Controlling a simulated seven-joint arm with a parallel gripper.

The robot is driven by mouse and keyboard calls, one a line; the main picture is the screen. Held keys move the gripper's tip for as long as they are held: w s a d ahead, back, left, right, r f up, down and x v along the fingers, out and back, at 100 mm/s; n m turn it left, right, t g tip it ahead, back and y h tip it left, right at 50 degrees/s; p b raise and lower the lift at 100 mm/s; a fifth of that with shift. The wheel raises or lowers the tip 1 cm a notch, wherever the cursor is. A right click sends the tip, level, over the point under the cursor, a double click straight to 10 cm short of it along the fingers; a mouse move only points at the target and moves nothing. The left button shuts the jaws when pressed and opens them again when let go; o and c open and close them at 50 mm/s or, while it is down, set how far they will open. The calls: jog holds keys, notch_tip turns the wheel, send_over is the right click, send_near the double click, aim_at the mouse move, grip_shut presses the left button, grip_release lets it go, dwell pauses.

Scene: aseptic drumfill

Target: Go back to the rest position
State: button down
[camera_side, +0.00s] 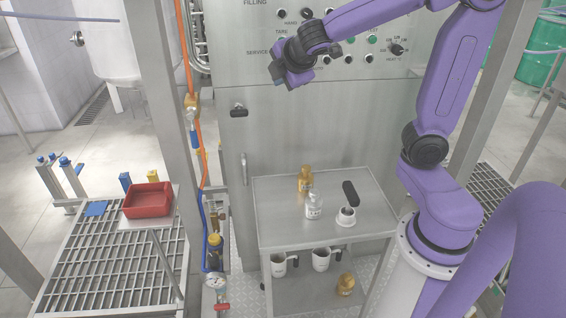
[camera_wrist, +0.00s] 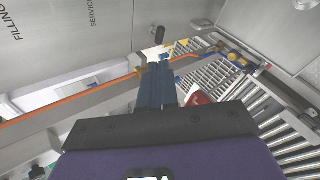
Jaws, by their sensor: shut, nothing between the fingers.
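My gripper (camera_side: 281,76) is up in front of the control panel (camera_side: 350,38) in the side view, high above the floor and away from the cart. In the wrist view its two blue fingers (camera_wrist: 157,72) lie close together, shut, with nothing held between them. My purple arm reaches in from the right and bends over at the top of the side view.
A steel cart (camera_side: 285,205) carries bottles (camera_side: 313,206) and a white cup (camera_side: 346,217); jugs (camera_side: 321,259) stand on its lower shelf. A red bin (camera_side: 148,200) sits on the grated platform (camera_side: 105,262) at left. An orange hose (camera_side: 187,60) hangs left of my gripper.

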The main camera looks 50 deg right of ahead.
jog(key=s+a+f+g+y, duration=0.2)
jog(key=s+a+f, duration=0.1)
jog(key=s, duration=0.6)
jog(key=s+a+f+m+g+y, duration=0.1)
jog(key=s+a+f+g, duration=0.2)
jog(key=s, duration=0.5)
jog(key=s+a+f+g+y, duration=0.2)
jog(key=s+a+f, duration=0.3)
jog(key=s, duration=0.4)
jog(key=shift+s+f+m+g+y, duration=0.3)
jog(key=shift+m+g, duration=0.1)
jog(key=shift+g, duration=0.3)
